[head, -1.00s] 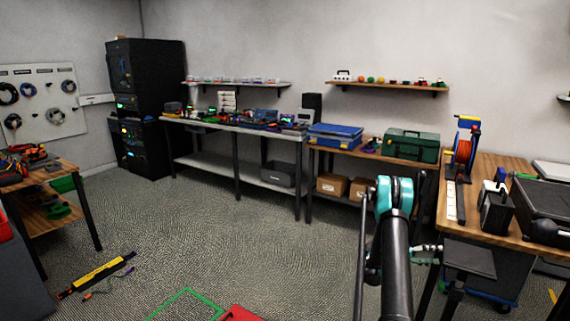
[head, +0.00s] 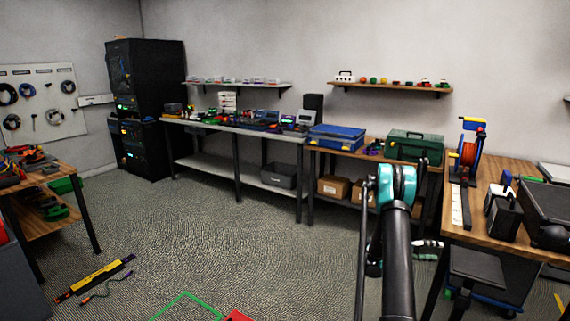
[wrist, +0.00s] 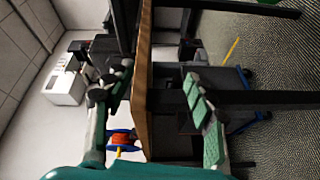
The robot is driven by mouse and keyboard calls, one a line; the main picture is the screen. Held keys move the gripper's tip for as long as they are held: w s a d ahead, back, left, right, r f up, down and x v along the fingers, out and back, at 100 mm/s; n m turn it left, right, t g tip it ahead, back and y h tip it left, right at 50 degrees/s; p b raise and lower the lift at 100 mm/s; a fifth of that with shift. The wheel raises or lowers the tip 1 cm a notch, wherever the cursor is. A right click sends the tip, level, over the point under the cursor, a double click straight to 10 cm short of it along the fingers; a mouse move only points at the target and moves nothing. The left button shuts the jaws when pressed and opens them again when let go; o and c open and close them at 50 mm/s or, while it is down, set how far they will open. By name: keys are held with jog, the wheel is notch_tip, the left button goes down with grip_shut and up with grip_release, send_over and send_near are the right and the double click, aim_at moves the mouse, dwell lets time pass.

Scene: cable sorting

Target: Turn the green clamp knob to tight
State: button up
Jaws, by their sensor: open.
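I cannot make out a green clamp knob for certain in either view. Small coloured pieces, some of them green, stand on the right wall shelf (head: 390,87), too small to identify. My gripper (wrist: 152,105) is open in the wrist view, its two fingers wide apart with nothing between them but the background workbench. In the head view my arm rises in front of the benches and hides part of them; only a little of the hand shows beside the right wooden bench (head: 487,222).
An orange cable reel (head: 467,155) and a dark case (head: 548,208) stand on the right bench. A green toolbox (head: 415,146) and blue case (head: 336,137) sit behind. A yellow-black bar (head: 95,278) lies on the floor at left.

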jog(key=s+a+r+n+t+y, duration=0.1)
jog(key=s+a+r+y, duration=0.2)
jog(key=a, duration=0.2)
jog(key=s+a+r+t+y, duration=0.2)
jog(key=a+r, duration=0.1)
jog(key=a, duration=0.3)
jog(key=s+a+r+n+t+y, duration=0.1)
jog(key=s+a+r+y, duration=0.2)
jog(key=a, duration=0.2)
jog(key=s+a+f+n+t+y, duration=0.1)
jog(key=s+a+y, duration=0.8)
jog(key=s+a, duration=1.2)
jog(key=a+t, duration=0.1)
jog(key=a, duration=0.2)
jog(key=shift+s+a+n, duration=0.15)
jog(key=shift+s+n, duration=0.1)
jog(key=shift+n, duration=0.05)
jog(key=shift+f, duration=0.1)
